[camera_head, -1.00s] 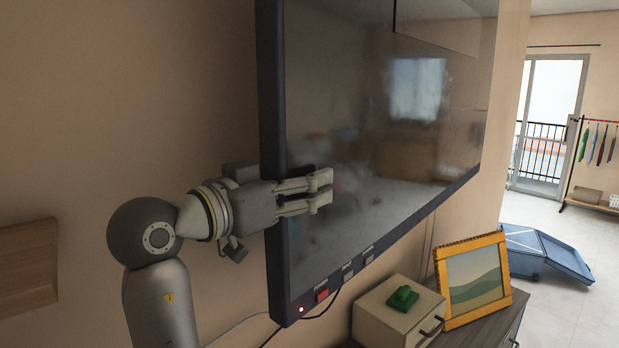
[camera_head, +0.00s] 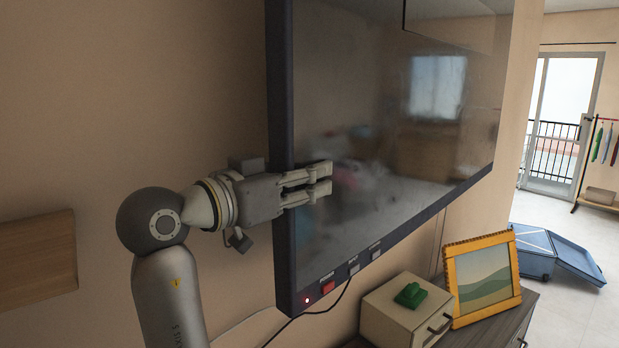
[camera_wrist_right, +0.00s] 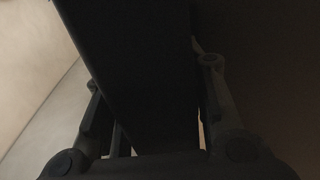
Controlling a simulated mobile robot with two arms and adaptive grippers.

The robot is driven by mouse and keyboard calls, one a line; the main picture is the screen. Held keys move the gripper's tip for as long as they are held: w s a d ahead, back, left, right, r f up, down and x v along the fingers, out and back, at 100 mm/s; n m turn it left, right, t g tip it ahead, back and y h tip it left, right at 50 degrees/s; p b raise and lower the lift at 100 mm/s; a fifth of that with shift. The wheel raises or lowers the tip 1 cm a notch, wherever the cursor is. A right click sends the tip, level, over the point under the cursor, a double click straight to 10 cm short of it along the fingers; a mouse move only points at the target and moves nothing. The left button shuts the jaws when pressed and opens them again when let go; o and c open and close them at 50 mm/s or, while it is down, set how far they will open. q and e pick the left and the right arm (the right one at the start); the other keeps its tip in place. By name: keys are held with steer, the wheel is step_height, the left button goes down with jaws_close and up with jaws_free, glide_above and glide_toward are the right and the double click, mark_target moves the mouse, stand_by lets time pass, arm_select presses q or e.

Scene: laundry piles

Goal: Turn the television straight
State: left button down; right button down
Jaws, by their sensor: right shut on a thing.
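The television (camera_head: 350,130) hangs on the wall in the head view, its screen facing right and seen at a slant. Its near left edge is a dark frame. My right gripper (camera_head: 325,182) is at this left edge, its fingers lying in front of the screen. In the right wrist view the dark edge of the television (camera_wrist_right: 135,70) fills the space between the two fingers (camera_wrist_right: 155,130), so the gripper is shut on it. My left gripper does not show.
Below the television stands a cabinet (camera_head: 500,322) with a small drawer box (camera_head: 385,312), a green object (camera_head: 411,295) on it, and a yellow picture frame (camera_head: 483,278). A wooden panel (camera_head: 35,262) is on the left wall. A cable hangs under the television. An open blue case (camera_head: 560,255) lies on the floor.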

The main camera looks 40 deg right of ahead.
steer(key=w, duration=0.6)
steer(key=shift+w+a+r, duration=0.2)
steer(key=shift+w+a, duration=0.05)
steer(key=shift+w, duration=0.15)
steer(key=c, duration=1.2)
jaws_free()
steer(key=shift+o, duration=1.3)
steer(key=shift+w+d+f, duration=0.15)
steer(key=shift+f, duration=0.05)
step_height(320, 180, up, 10)
steer(key=shift+r, duration=0.1)
